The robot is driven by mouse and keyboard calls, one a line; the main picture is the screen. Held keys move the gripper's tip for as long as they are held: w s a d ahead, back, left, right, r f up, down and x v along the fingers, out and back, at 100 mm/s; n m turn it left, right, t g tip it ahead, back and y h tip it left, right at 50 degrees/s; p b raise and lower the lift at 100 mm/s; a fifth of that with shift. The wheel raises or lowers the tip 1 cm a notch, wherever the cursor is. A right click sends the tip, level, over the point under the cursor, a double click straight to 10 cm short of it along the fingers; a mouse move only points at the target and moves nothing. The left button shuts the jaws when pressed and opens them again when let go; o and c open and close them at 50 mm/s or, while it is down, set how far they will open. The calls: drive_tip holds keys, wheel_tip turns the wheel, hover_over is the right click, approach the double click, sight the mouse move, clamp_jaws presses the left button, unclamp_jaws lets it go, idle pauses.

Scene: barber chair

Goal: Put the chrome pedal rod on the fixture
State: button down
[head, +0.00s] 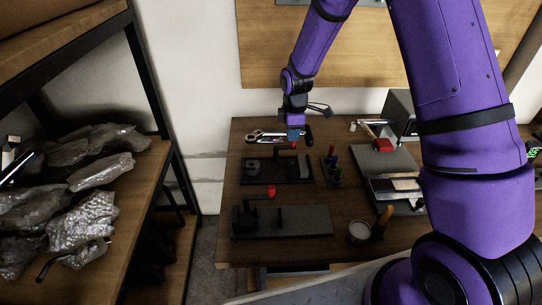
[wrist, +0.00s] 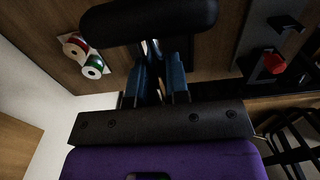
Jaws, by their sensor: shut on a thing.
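My gripper (head: 294,134) hangs over the back left of the workbench. In the wrist view its blue fingers (wrist: 160,82) are close together around a narrow pale strip, which looks like part of the chrome pedal rod (wrist: 152,48). A thick black rounded piece (wrist: 150,20) crosses at the fingertips; it seems to belong to the held part. Most of the rod is hidden. A dark fixture plate (head: 310,219) with black uprights and a red knob (head: 271,191) is at the front left of the bench. A second black fixture (head: 262,181) lies behind it, below my gripper. I cannot tell which one takes the rod.
Pliers-like tools (head: 258,135) lie beside my gripper. A shelf (head: 140,185) with wrapped bundles stands left.

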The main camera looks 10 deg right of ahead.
drive_tip(key=shift+w, duration=0.25)
wheel_tip(320, 180, down, 10)
drive_tip(key=shift+w+a, duration=0.1)
drive_tip(key=shift+w, duration=0.05)
drive_tip(key=shift+f, duration=0.45)
